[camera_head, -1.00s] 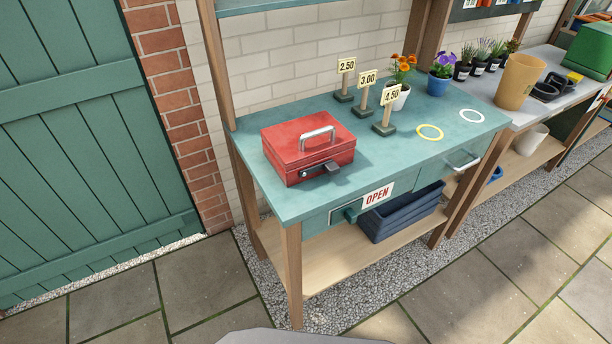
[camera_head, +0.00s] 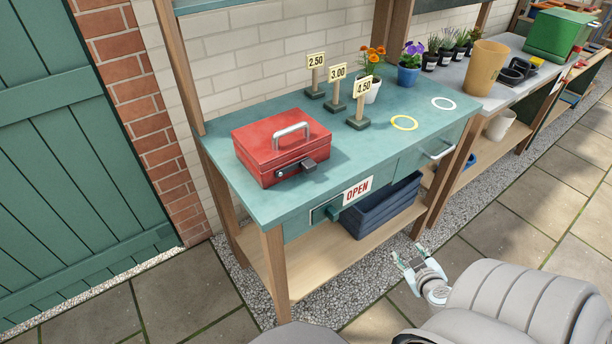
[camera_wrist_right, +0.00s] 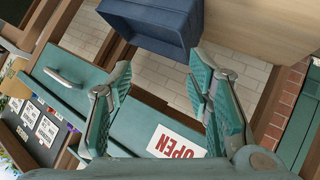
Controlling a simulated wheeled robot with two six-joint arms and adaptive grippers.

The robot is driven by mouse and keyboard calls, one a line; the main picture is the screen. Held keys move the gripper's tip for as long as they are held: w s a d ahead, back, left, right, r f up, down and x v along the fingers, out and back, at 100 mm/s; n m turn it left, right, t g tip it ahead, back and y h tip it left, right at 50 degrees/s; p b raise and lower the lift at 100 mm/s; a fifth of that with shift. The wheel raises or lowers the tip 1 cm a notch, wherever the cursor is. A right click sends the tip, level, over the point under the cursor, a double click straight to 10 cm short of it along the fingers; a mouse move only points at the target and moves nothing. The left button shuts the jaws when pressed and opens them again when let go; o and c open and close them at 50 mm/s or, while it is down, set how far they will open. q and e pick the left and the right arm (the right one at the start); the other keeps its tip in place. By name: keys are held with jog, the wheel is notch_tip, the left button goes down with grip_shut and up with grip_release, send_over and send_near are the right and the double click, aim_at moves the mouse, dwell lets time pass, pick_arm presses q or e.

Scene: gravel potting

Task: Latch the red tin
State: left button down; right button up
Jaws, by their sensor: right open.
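The red tin (camera_head: 262,152) stands on the green tabletop (camera_head: 340,176) near its left end in the head view. Its lid looks down, with a grey handle on top and a dark latch (camera_head: 308,164) on its front that sticks out a little. My right gripper (camera_head: 411,264) is low in front of the table, well apart from the tin. In the right wrist view its two fingers (camera_wrist_right: 160,90) are spread with nothing between them. The tin does not show in the wrist view. My left gripper is not in view.
Price signs (camera_head: 360,104) and flower pots (camera_head: 409,75) stand towards the back of the tabletop. An OPEN sign (camera_head: 357,191) hangs on the front, above a blue crate (camera_head: 375,211) on the lower shelf. The tabletop's front right is clear apart from two painted rings.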

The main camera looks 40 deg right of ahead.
jog(key=w+a+r+t+y, duration=0.2)
jog(key=w+a+r+t, duration=0.2)
jog(key=w+r, duration=0.45)
jog(key=t+y+b, duration=0.2)
jog(key=t+y, duration=0.2)
jog(key=t, duration=0.1)
send_near(313, 169)
jog(key=w, duration=0.1)
jog(key=w+b, duration=0.1)
jog(key=w, duration=0.1)
jog(key=shift+w+d+r+n, duration=0.1)
jog(key=shift+w+d+n, duration=0.1)
jog(key=shift+w+n, duration=0.15)
jog(key=w+p, duration=0.2)
jog(key=w, duration=0.1)
jog(key=w+p, duration=0.1)
jog(key=w, duration=0.1)
jog(key=shift+w+r, duration=0.1)
jog(key=shift+r, duration=0.25)
jog(key=shift+w+f, duration=0.15)
jog(key=shift+w, duration=0.2)
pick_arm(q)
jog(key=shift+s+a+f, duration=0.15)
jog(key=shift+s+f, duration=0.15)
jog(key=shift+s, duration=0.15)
pick_arm(e)
jog(key=shift+w+f, duration=0.1)
jog(key=shift+f, duration=0.1)
grip_shut()
